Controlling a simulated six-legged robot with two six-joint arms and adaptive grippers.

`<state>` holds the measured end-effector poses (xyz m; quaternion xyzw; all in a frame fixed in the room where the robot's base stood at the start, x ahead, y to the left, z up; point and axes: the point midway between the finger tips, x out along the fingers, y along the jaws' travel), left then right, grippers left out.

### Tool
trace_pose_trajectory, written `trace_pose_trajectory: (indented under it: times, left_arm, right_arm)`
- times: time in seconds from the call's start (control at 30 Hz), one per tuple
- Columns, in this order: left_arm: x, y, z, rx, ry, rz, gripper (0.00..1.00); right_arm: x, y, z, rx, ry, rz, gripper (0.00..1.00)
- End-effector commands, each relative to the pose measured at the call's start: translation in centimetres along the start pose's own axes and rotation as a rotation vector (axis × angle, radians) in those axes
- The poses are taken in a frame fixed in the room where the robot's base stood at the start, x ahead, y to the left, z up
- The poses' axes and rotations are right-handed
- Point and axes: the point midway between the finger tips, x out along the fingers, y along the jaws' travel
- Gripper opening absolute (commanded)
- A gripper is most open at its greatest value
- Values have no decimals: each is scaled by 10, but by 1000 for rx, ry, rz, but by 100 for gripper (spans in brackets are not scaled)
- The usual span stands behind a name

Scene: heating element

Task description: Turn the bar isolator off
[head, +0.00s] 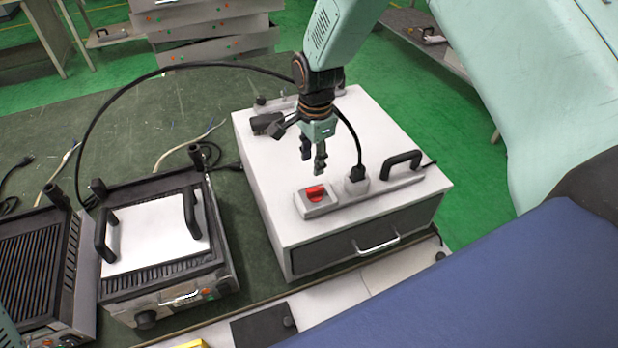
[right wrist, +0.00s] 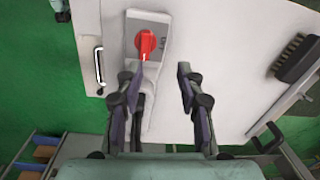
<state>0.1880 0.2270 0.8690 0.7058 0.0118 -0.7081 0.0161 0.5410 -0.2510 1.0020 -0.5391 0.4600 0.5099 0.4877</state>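The bar isolator is a grey bar (head: 380,190) lying on a white cabinet top. At its left end is a red rotary knob (head: 315,193), which also shows in the right wrist view (right wrist: 146,44). A black plug (head: 355,186) sits in the bar right of the knob. My right gripper (head: 314,170) points down above the cabinet, just behind and above the knob. In the right wrist view its fingers (right wrist: 158,75) are apart with nothing between them. The knob is beyond the fingertips, closer to the left finger. My left gripper is not in view.
The white cabinet (head: 400,135) has a dark drawer with a metal handle (head: 377,245). A black handle (head: 401,163) stands near the plug. A black cable (head: 190,65) arcs behind. A grill with a white plate (head: 152,233) stands left. A brush (right wrist: 297,58) lies on the cabinet.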

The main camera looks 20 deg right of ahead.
Motion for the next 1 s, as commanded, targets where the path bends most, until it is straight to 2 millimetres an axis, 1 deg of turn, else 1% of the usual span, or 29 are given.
trace_pose_trajectory:
  times: [0.13,0.27,0.33,0.47,0.7,0.8,1.0]
  left_arm:
    - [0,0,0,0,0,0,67]
    - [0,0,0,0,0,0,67]
    - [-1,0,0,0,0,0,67]
    - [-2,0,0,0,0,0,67]
    - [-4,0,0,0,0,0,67]
    - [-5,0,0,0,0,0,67]
    - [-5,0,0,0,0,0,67]
  right_arm:
    - [-1,13,1,100,-2,50,38]
    - [0,18,2,154,-1,64,38]
    - [3,18,2,165,-1,64,38]
    - [19,19,2,165,-1,65,38]
    - [57,19,1,161,-1,63,38]
    - [68,18,1,160,-1,62,38]
    - [77,18,0,159,-1,61,38]
